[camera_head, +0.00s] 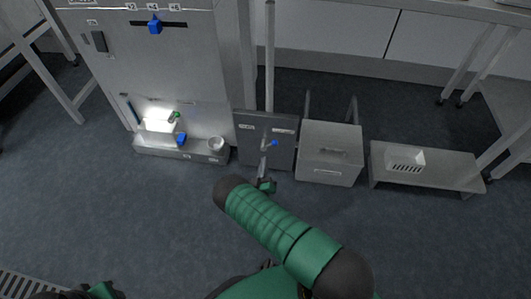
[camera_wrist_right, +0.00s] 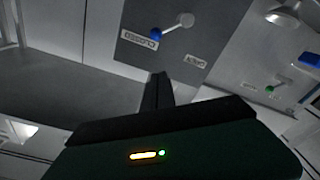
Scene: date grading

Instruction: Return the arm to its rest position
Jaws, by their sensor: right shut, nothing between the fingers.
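My right arm (camera_head: 285,230), green with black joints, reaches forward from the bottom of the head view. My right gripper (camera_head: 265,182) is at its far end, in front of the grey lever panel (camera_head: 248,150). In the right wrist view its fingers (camera_wrist_right: 158,88) are together with nothing between them. The panel's blue-knobbed lever (camera_wrist_right: 173,27) lies beyond the fingertips, apart from them in that picture. My left gripper cannot be made out.
Left of the panel, a grey machine has a lit base shelf (camera_head: 205,156) with a white cup (camera_head: 216,143). To the right stand a grey lidded box (camera_head: 330,172) and a low bench (camera_head: 435,172) with a white slotted basket (camera_head: 405,158).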

